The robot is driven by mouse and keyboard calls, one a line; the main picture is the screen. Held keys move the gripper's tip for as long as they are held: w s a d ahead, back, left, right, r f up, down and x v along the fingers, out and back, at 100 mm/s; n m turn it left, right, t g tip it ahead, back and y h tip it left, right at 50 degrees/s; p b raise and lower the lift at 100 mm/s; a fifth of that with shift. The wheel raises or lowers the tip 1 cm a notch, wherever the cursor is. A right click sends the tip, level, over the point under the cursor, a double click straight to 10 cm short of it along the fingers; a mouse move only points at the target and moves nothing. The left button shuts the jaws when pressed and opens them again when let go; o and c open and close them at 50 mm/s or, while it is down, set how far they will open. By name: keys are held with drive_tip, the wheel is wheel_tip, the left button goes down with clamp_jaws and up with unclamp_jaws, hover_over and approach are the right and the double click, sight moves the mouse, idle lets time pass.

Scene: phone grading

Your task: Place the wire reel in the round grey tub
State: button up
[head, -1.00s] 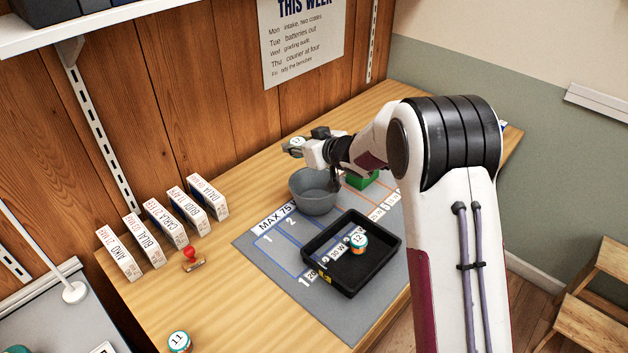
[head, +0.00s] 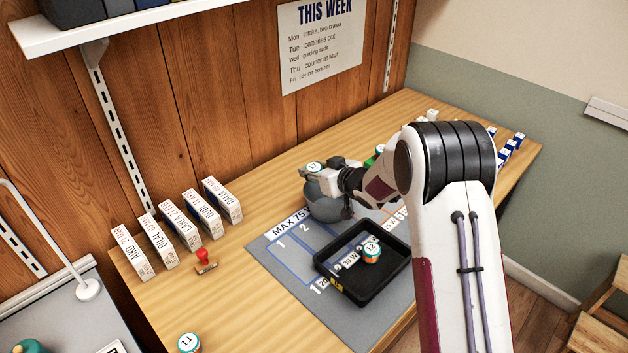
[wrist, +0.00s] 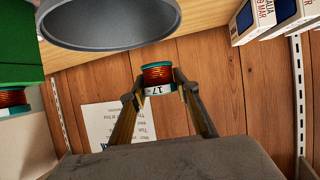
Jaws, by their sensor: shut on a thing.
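The wire reel (wrist: 158,76) has copper windings, teal flanges and a white label reading 17. My gripper (wrist: 160,88) is shut on it, one finger on each side. In the head view the reel (head: 314,167) shows label-up at my gripper (head: 318,180), by the back left rim of the round grey tub. The tub (head: 328,209) stands on the grey mat, partly hidden by my gripper and wrist. In the wrist view the tub (wrist: 110,42) is apart from the reel, whose exact height over the rim I cannot tell.
A black tray (head: 345,283) with reel 12 (head: 371,252) stands in front of the tub. A green container (wrist: 18,40) is beside the tub, mostly hidden in the head view. Several white boxes (head: 175,225) and a red stamp (head: 204,259) stand left. Reel 11 (head: 189,342) lies front left.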

drive_tip(key=shift+f, duration=1.9)
drive_tip(key=shift+f, duration=0.6)
drive_tip(key=o, duration=1)
drive_tip(key=shift+o, duration=0.2)
drive_tip(key=shift+r, duration=0.1)
drive_tip(key=shift+r, duration=0.6)
drive_tip(key=v, duration=1.2)
